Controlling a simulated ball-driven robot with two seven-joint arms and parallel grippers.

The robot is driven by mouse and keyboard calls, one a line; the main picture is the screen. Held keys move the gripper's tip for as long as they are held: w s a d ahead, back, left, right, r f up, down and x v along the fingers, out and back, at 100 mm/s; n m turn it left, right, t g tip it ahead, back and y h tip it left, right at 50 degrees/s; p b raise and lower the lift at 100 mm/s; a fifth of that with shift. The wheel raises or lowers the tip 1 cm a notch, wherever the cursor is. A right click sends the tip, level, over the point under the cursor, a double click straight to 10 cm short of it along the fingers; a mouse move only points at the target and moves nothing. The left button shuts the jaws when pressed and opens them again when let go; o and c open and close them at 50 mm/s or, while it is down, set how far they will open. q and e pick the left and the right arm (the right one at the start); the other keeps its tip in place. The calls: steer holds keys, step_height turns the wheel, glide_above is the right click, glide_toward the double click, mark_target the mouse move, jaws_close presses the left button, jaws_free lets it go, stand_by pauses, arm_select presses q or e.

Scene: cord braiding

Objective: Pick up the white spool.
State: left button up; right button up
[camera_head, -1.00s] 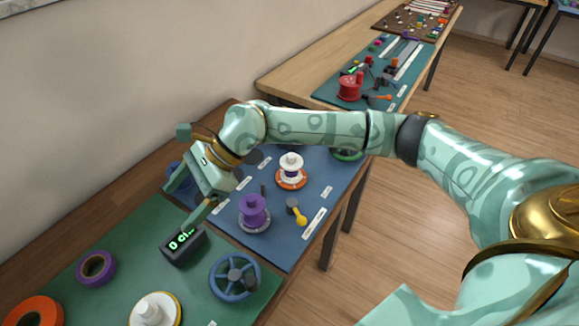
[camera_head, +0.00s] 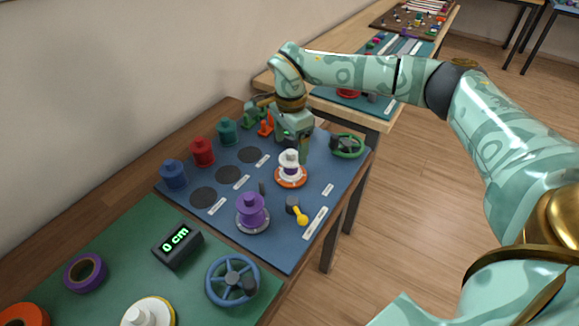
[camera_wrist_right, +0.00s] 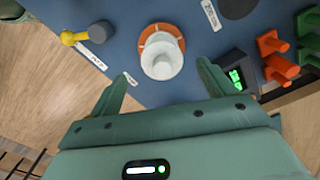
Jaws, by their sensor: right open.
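A white spool (camera_head: 291,161) stands upright on an orange-and-white disc (camera_head: 291,180) on the blue mat (camera_head: 246,188). In the right wrist view the white spool (camera_wrist_right: 162,60) is seen from above, ahead of and between my two fingertips. My right gripper (camera_head: 297,143) is open and empty, just behind the spool; one finger shows beside it and the other is mostly hidden. In the right wrist view my right gripper (camera_wrist_right: 162,76) has its fingers spread apart. I cannot tell if it touches the spool. My left gripper is not in view.
A purple spool (camera_head: 252,212), a yellow-handled crank (camera_head: 297,212) and a green handwheel (camera_head: 347,145) are nearby. Blue (camera_head: 173,175), red (camera_head: 202,152) and green (camera_head: 227,132) spools line the back.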

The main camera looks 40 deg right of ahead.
mark_target(291, 151)
step_height(291, 151, down, 6)
steer(key=shift+w+d+r+b, duration=0.1)
steer(key=shift+w+r+b, duration=0.05)
steer(key=shift+b, duration=1)
steer(key=shift+r, duration=0.15)
steer(key=c, duration=1)
steer(key=shift+r, duration=0.1)
steer(key=shift+c, duration=0.2)
